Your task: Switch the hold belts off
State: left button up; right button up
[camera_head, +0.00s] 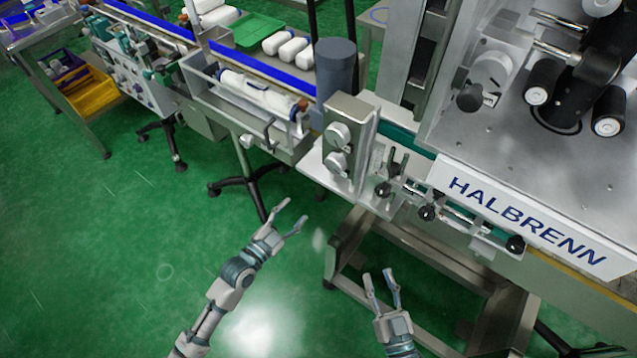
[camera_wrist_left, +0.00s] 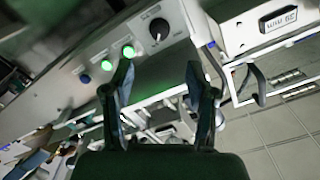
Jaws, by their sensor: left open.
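A steel control box (camera_head: 350,120) stands at the left end of the labelling machine, with two round grey knobs (camera_head: 338,135) on its face, one above the other. No label naming the hold belts is readable. My left gripper (camera_head: 298,210) is open and empty, below and left of the box, apart from it. In the left wrist view, my open gripper (camera_wrist_left: 160,68) is in front of a grey panel with a black rotary knob (camera_wrist_left: 159,28), two lit green buttons (camera_wrist_left: 128,51) and a blue button (camera_wrist_left: 85,78). My right gripper (camera_head: 379,275) is open and empty, over the floor and lower frame.
The HALBRENN machine (camera_head: 520,215) fills the right, with several black-knobbed clamps (camera_head: 428,212) along its front edge. A blue conveyor (camera_head: 280,72) with white bottles runs at the back left. A yellow bin (camera_head: 90,95) is far left.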

pick_arm(q)
jog(key=b+x, duration=0.2)
jog(key=x, duration=1)
jog(key=shift+w, duration=0.2)
pick_arm(e)
notch_tip(320, 180, up, 5)
jog(key=s+t, duration=0.2)
jog(key=t, duration=0.3)
jog(key=shift+s+r+m, duration=0.2)
jog(key=shift+s+m, duration=0.15)
jog(key=shift+m, duration=0.05)
jog(key=shift+d+y, duration=0.1)
jog(key=shift+y, duration=0.3)
pick_arm(q)
jog(key=shift+c, duration=1.1)
jog(key=shift+f, duration=0.1)
grip_shut()
pick_arm(e)
jog(key=shift+w, duration=0.15)
